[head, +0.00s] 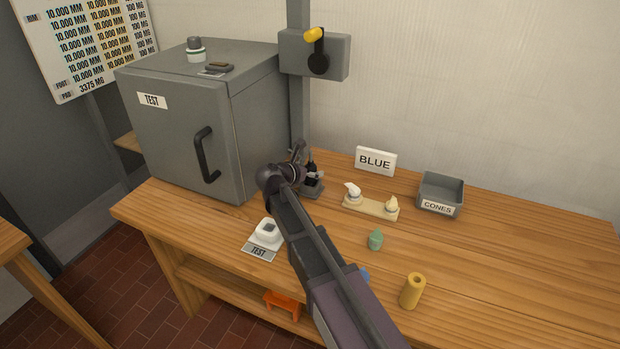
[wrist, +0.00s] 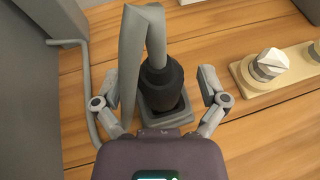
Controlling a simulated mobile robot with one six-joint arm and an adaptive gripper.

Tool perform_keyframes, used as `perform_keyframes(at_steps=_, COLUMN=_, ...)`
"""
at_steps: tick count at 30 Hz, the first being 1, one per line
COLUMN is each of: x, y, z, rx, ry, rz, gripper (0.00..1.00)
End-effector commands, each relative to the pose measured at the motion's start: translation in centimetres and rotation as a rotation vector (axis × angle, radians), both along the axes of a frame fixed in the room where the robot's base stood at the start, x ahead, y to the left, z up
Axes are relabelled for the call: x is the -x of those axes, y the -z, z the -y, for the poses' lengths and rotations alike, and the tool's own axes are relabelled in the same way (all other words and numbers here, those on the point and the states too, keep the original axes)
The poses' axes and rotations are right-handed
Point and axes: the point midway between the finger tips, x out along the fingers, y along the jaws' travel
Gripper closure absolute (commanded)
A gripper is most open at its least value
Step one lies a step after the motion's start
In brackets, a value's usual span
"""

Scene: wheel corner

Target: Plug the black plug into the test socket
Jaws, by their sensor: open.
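The black plug (wrist: 160,88) stands upright in a grey holder (wrist: 152,126), with a thick grey cable (wrist: 133,45) rising from its top. In the head view the plug (head: 311,169) is partly hidden behind my arm, near the cabinet's right side. My gripper (wrist: 158,98) is open, with one finger on each side of the plug. Small gaps show between the fingers and the plug. The test socket (head: 269,230) is a white block with a dark opening and a TEST label, at the bench's front edge, left of my arm.
A grey TEST cabinet (head: 185,125) stands left of the plug. A board with two white knobs (head: 371,207), a BLUE sign (head: 375,161) and a CONES bin (head: 441,196) are to the right. A green piece (head: 375,240) and yellow cylinder (head: 412,291) stand nearer. The right bench is mostly clear.

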Motion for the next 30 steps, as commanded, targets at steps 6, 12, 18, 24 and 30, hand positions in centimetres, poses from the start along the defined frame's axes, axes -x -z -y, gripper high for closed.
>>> perform_keyframes(at_steps=6, x=-0.14, y=0.04, z=0.12, rx=0.000, ry=0.000, rz=0.000, gripper=0.07)
perform_keyframes(at_steps=12, x=-0.13, y=0.05, z=0.12, rx=0.000, ry=0.000, rz=0.000, gripper=0.07)
perform_keyframes(at_steps=18, x=-0.13, y=0.05, z=0.12, rx=0.000, ry=0.000, rz=0.000, gripper=0.13)
perform_keyframes(at_steps=24, x=-0.13, y=0.06, z=0.10, rx=0.000, ry=0.000, rz=0.000, gripper=0.73)
perform_keyframes(at_steps=30, x=-0.14, y=0.05, z=0.11, rx=0.000, ry=0.000, rz=0.000, gripper=0.99)
